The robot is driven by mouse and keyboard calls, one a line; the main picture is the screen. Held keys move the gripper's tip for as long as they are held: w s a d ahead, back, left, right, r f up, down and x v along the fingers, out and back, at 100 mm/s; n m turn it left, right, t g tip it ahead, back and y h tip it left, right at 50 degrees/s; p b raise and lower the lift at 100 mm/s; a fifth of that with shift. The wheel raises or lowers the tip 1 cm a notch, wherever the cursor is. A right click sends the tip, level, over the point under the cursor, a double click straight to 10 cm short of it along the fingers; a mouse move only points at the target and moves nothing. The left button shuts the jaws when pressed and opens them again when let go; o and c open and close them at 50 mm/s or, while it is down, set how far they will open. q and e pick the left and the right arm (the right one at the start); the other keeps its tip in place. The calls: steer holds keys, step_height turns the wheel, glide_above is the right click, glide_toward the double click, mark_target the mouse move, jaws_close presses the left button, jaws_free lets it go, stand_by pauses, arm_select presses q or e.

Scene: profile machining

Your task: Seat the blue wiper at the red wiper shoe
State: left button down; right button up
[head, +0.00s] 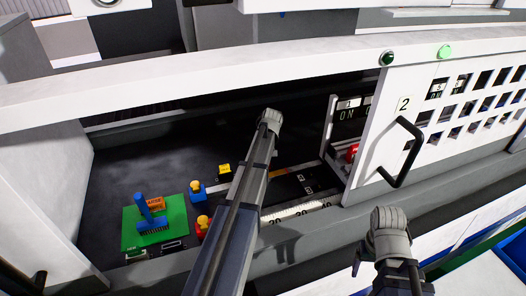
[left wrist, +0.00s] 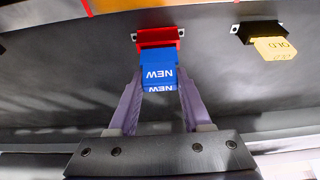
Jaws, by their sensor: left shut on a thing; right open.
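In the left wrist view, my left gripper (left wrist: 158,95) is shut on the blue wiper (left wrist: 158,70), a block marked NEW, between its two purple fingers. The red wiper shoe (left wrist: 158,38) is directly beyond it, fixed to a dark surface. The wiper's far edge meets or overlaps the shoe in the picture; I cannot tell whether it is inside. In the head view, my left arm reaches into the machine opening, and its fingers are hidden behind the wrist. My right gripper (head: 390,228) is outside, below the door handle; its fingers are mostly hidden.
A yellow wiper marked OLD (left wrist: 275,48) sits at a black shoe (left wrist: 257,31) to the right. A green board (head: 172,234) with a blue brush (head: 150,217) lies at the machine's left. A door with a black handle (head: 402,152) stands right of the opening.

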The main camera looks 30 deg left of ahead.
arm_select(q)
steer(key=shift+f+b, duration=1.65)
steer(key=shift+f, duration=0.1)
steer(key=shift+r, duration=0.1)
stand_by(1.5)
steer(key=shift+c, duration=1.3)
jaws_free()
steer(key=p+v, duration=0.7)
steer(key=shift+r, duration=0.4)
steer(key=shift+d, duration=0.1)
